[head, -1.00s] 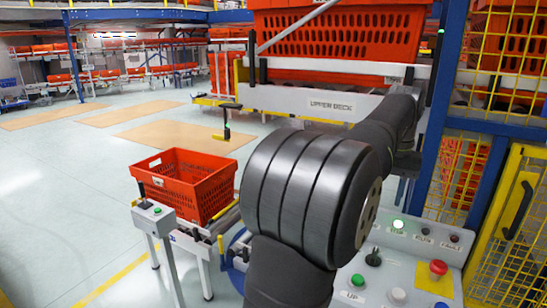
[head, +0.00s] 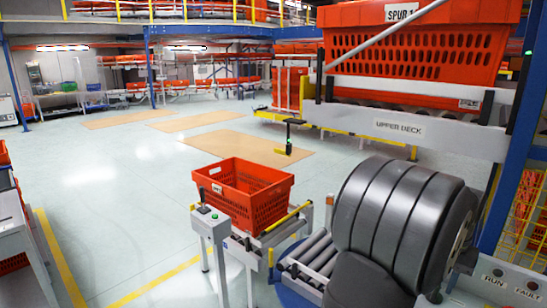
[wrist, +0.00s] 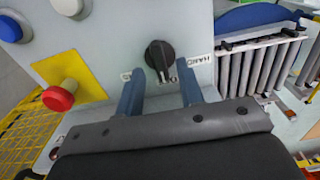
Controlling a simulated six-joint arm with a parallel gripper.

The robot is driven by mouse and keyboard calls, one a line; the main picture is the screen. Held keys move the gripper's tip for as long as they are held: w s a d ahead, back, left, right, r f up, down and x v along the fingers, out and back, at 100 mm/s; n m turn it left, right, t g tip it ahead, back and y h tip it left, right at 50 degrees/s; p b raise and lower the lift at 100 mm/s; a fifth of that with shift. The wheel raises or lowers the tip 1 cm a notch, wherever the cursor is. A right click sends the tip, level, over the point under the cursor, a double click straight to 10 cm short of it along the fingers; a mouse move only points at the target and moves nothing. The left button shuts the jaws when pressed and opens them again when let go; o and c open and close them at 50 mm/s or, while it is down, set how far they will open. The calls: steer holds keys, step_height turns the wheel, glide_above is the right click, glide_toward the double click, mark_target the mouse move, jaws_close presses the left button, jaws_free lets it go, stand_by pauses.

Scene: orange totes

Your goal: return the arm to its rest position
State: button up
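My gripper (wrist: 160,73) shows in the wrist view with its two blue fingers spread apart and nothing between them. A black selector knob (wrist: 159,56) on a grey control panel (wrist: 115,30) appears just beyond the fingertips; I cannot tell how large the gap is. In the head view my thick dark arm fills the lower right, and my gripper is not visible there.
The panel also carries a red mushroom button (wrist: 58,98) on a yellow plate. A roller conveyor (wrist: 262,65) lies beyond it. An orange tote (head: 240,194) stands near a push-button post (head: 211,228). The upper deck (head: 400,124) holds another tote (head: 415,48).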

steer(key=shift+f, duration=1.1)
steer(key=shift+r, duration=0.15)
step_height(320, 180, up, 18)
step_height(320, 180, down, 18)
steer(key=shift+f, duration=0.25)
steer(key=n, duration=0.4)
steer(key=shift+r, duration=0.15)
steer(key=n, duration=0.4)
steer(key=shift+n, duration=0.4)
step_height(320, 180, up, 7)
steer(key=shift+r, duration=0.1)
